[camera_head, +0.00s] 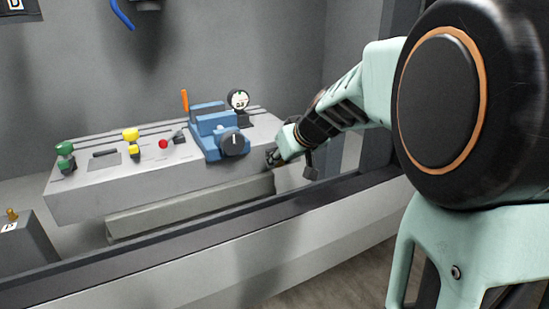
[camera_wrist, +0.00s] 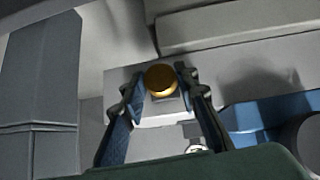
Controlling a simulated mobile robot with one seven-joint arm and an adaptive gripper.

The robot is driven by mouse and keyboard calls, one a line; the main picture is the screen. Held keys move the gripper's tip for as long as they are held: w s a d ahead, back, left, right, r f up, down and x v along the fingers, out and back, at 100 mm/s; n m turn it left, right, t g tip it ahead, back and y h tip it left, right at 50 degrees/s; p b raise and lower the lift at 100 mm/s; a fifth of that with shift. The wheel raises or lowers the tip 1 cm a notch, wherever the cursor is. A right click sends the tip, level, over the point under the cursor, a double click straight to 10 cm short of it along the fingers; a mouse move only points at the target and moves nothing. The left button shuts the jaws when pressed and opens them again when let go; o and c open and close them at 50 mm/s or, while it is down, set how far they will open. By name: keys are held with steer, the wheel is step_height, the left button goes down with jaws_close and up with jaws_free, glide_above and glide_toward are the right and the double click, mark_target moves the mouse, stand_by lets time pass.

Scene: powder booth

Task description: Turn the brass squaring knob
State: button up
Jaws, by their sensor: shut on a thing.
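The brass knob (camera_wrist: 160,80) is a round, golden cap in the upper middle of the wrist view, set against a light grey face. My gripper (camera_wrist: 159,84) has one finger on each side of it and is shut on it. In the head view my gripper (camera_head: 273,156) is at the right end of the grey bench, right of the blue fixture's dark round handwheel (camera_head: 233,144). The knob between the fingers cannot be made out in that view.
The blue fixture (camera_head: 213,122) and a dial gauge (camera_head: 238,99) stand close left of my gripper. Green (camera_head: 65,157), yellow (camera_head: 131,141) and red (camera_head: 163,144) controls line the grey bench (camera_head: 110,196). A separate brass piece (camera_head: 12,214) tops a grey block at far left. A dark ledge (camera_head: 220,227) runs in front.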

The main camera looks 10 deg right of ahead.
steer(key=shift+w+d+m+g+y+b, duration=0.15)
steer(key=shift+m+g+y+b, duration=0.3)
steer(key=shift+y+b, duration=0.8)
steer(key=shift+d+m+g+y+b, duration=0.15)
steer(key=shift+m+y+b, duration=0.6)
steer(key=shift+b, duration=0.85)
steer(key=shift+y, duration=0.3)
steer(key=o, duration=1.1)
steer(key=shift+o, duration=0.2)
steer(key=v, duration=1.2)
